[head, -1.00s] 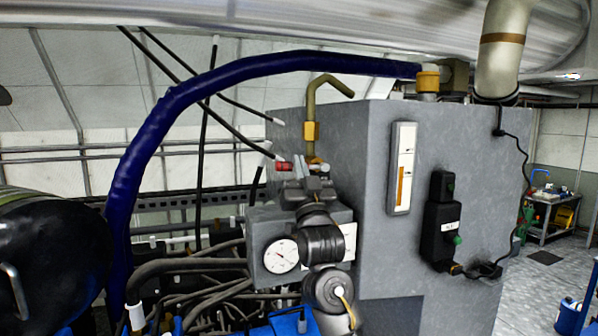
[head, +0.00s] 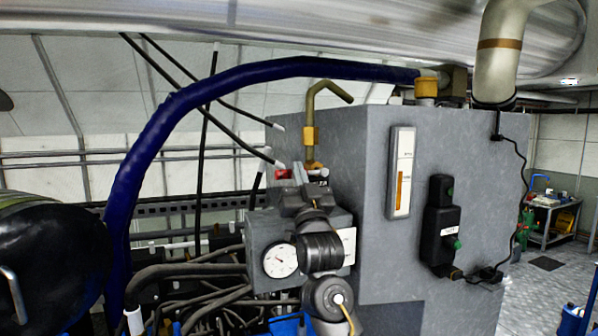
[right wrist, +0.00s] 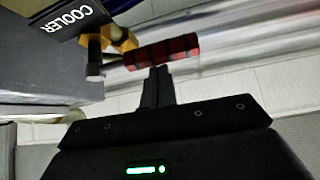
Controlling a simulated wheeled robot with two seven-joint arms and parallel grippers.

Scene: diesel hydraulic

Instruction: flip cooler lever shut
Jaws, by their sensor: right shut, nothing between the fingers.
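The cooler lever has a red handle (right wrist: 164,52) with dark bands on a brass valve (right wrist: 118,38), beside a dark COOLER label (right wrist: 77,17). In the right wrist view the handle points right, away from the valve. In the head view the red handle (head: 283,174) shows small at the tank's left edge, partly hidden by my gripper. My right gripper (right wrist: 158,74) is shut and empty, its tips close against the handle's near side; I cannot tell if they touch. It also shows in the head view (head: 298,174). My left gripper is not in view.
A large grey tank (head: 365,165) stands right of the lever, with a brass bent pipe (head: 311,112) above it. A gauge (head: 280,260) and several hoses lie below. A thick blue hose (head: 150,135) arches over the left. Open space shows left of the tank.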

